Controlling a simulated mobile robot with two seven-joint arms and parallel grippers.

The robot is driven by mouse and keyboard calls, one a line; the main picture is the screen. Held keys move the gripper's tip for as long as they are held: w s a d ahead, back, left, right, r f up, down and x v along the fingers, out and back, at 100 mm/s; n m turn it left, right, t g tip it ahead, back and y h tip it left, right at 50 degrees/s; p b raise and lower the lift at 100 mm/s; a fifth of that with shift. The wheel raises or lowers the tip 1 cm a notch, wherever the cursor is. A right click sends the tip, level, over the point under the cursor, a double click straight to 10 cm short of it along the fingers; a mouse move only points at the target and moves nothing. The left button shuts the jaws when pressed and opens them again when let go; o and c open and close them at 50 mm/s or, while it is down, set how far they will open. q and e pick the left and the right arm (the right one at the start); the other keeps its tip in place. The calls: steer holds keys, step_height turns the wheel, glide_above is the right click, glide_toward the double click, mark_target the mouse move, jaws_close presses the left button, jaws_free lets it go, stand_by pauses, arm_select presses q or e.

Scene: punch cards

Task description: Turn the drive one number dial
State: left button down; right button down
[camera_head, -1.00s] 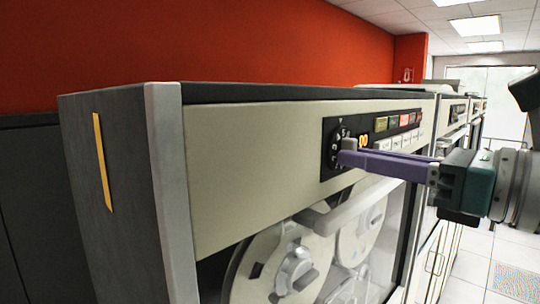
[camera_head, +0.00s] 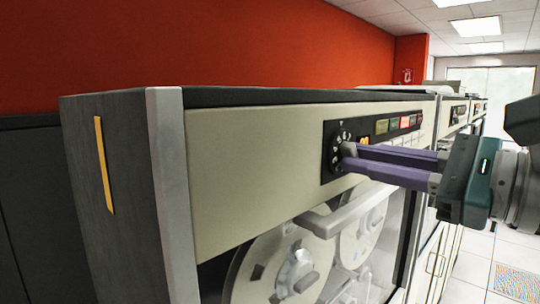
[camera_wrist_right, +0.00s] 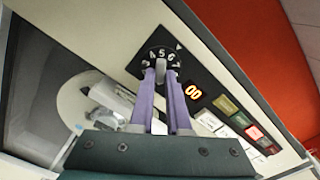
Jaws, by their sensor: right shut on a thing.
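The black number dial (camera_head: 338,136) sits on a dark panel at the right part of the cream front of the nearest tape drive (camera_head: 260,150). In the right wrist view the dial (camera_wrist_right: 157,52) shows white digits, with 4, 5 and 6 legible along its far side. My right gripper (camera_head: 346,157), with purple fingers, reaches in from the right. Its fingertips (camera_wrist_right: 161,69) are shut on the dial's grey middle knob (camera_wrist_right: 165,72), one on each side. The fingers hide the near part of the dial. My left gripper is out of view.
An orange display (camera_wrist_right: 194,92) reading 00 and coloured buttons (camera_head: 397,124) lie just right of the dial. A bar handle (camera_head: 345,208) and tape reels behind glass lie below. More drives stand beyond; open floor (camera_head: 470,268) is at right.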

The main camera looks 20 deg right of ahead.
stand_by(0.4)
steer(key=c, duration=0.9)
jaws_free()
steer(key=shift+s, duration=0.1)
steer(key=b+v, duration=0.9)
steer(key=b, duration=0.1)
steer(key=shift+s+d, duration=0.15)
steer(key=shift+s, duration=0.2)
